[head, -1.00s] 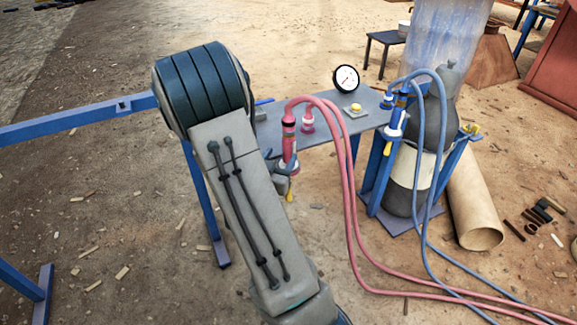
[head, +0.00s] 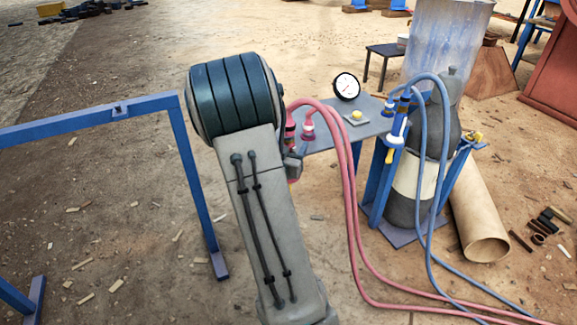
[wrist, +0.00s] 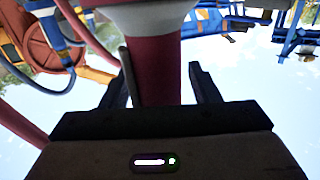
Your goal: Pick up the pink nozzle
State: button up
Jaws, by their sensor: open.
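The pink nozzle (head: 290,132) is at the left end of the grey table, partly hidden behind my arm; a pink hose arches from its top. In the wrist view a thick pink-red upright body (wrist: 158,72), which looks like this nozzle, stands between my fingers with a pale collar above it. My gripper (wrist: 160,68) is open, one dark finger on each side of it. A gap shows at the right finger; contact at the left cannot be told. In the head view my arm hides most of the gripper.
The grey table (head: 345,132) carries a second pink fitting (head: 308,131), a pressure gauge (head: 346,86) and a yellow button (head: 356,115). Pink hoses (head: 352,215) hang right of my arm. A blue nozzle (head: 398,128) hangs by a grey cylinder (head: 437,125). A blue frame (head: 195,180) stands left.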

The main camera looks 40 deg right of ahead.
jog(key=shift+c, duration=0.4)
grip_shut()
jog(key=shift+r, duration=0.1)
notch_tip(320, 180, up, 18)
jog(key=p, duration=0.6)
jog(key=shift+a, duration=0.15)
dwell(2.1)
